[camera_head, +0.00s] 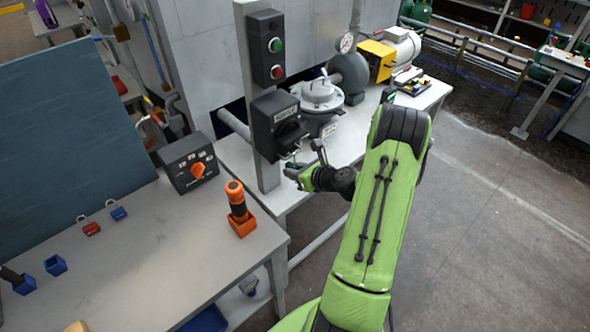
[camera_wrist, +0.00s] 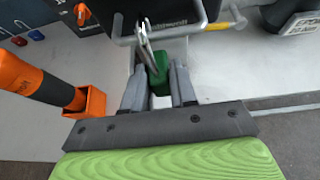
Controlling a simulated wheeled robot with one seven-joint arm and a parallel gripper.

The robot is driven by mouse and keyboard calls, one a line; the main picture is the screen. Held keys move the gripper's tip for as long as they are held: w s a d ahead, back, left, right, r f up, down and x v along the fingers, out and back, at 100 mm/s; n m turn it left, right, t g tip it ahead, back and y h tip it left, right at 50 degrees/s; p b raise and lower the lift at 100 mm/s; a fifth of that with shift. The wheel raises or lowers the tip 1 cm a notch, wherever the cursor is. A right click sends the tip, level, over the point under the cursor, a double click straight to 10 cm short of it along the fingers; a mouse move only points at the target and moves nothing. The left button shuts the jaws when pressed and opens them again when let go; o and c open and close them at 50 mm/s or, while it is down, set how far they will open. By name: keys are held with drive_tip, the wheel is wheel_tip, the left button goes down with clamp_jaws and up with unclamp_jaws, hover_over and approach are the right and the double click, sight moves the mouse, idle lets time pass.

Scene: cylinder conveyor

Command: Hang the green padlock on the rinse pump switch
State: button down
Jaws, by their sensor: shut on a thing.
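My gripper (camera_wrist: 158,92) is shut on the green padlock (camera_wrist: 159,80), whose body sits between the fingers in the wrist view. Its silver shackle (camera_wrist: 144,42) points up towards the switch and overlaps a grey bar (camera_wrist: 188,29) there. I cannot tell whether the shackle is around the bar or only in front of it. The rinse pump switch (camera_head: 277,122) is a black box with a white label and black handle, on a grey post in the head view. My gripper (camera_head: 297,174) is just below and right of it there. The padlock is not clearly seen in that view.
A red padlock (camera_head: 91,229) and a blue padlock (camera_head: 118,213) lie on the left table (camera_head: 160,270). An orange-handled tool (camera_head: 236,200) stands in an orange holder. A black box with an orange knob (camera_head: 197,170) is left of the post. A pump (camera_head: 319,98) is behind.

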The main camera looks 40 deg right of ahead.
drive_tip(key=shift+f, duration=0.15)
drive_tip(key=c, duration=0.8)
unclamp_jaws()
drive_tip(key=v, duration=1.5)
drive_tip(key=shift+s, duration=0.35)
